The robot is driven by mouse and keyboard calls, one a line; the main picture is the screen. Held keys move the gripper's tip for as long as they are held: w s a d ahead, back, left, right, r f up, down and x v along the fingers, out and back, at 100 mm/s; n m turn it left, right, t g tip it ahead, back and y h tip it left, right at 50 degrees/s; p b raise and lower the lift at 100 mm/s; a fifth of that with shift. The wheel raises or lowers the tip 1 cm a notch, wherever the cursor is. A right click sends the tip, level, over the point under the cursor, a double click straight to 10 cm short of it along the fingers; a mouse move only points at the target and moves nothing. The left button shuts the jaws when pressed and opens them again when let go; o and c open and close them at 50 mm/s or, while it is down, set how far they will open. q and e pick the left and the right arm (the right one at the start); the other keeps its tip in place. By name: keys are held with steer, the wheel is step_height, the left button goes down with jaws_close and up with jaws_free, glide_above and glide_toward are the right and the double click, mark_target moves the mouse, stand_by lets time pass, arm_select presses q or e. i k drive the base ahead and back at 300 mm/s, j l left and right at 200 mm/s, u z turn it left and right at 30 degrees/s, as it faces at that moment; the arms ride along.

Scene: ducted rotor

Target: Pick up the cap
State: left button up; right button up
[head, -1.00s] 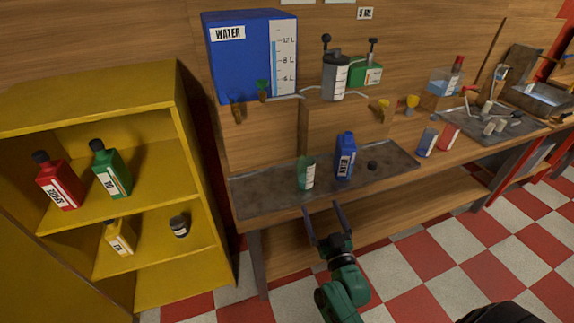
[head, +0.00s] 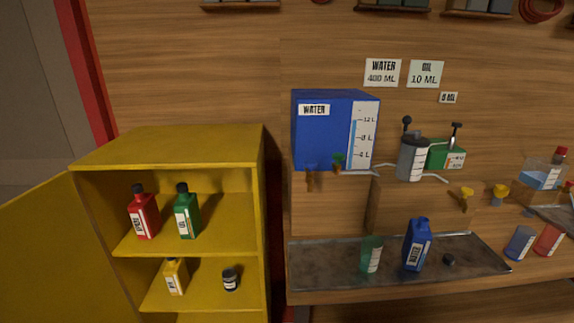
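A small black piece, which looks like the cap (head: 449,260), lies on the grey metal tray (head: 325,264) on the workbench. It is to the right of a blue bottle labelled WATER (head: 417,245), which stands upright, and apart from it. A translucent green beaker (head: 371,255) stands to the left of the bottle. Neither of my grippers is in the head view.
A yellow open cabinet (head: 170,146) at left holds red, green and yellow bottles and a small dark jar (head: 230,279). Behind the tray stand a blue water tank (head: 325,140) and a grey canister (head: 412,160). Blue (head: 520,243) and red (head: 548,240) containers are at right.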

mark_target(447, 259)
steer(key=z, duration=1.4)
